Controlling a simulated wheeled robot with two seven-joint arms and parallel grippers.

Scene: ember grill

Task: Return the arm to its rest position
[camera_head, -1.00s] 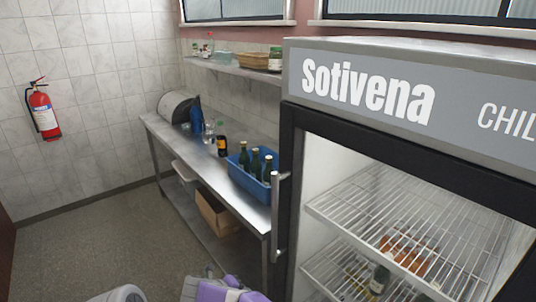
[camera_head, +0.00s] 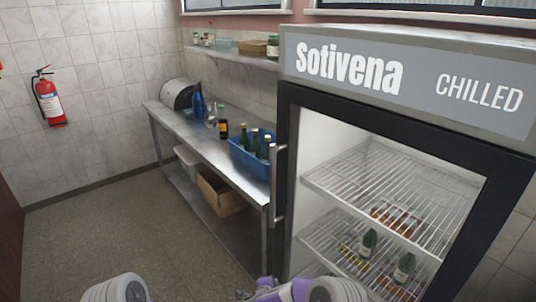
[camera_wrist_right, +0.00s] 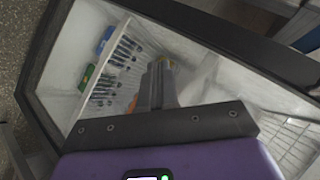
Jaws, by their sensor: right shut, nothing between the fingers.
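My right gripper shows best in the right wrist view (camera_wrist_right: 156,88), where its fingers are shut with nothing between them. It points at a pale, dark-framed space of the chiller (camera_wrist_right: 60,55); I cannot tell how far away that is. In the head view only a purple and grey part of my right arm shows at the bottom edge. A grey rounded part of my own body shows at the bottom left. My left gripper is not visible.
The "Sotivena" chiller (camera_head: 400,75) stands at the right, with wire shelves (camera_head: 395,190) and bottles (camera_head: 369,243) inside. A steel table (camera_head: 185,132) holds a blue crate (camera_head: 250,163) of bottles. A cardboard box (camera_head: 222,196) is below. Floor (camera_head: 110,235) at left is clear.

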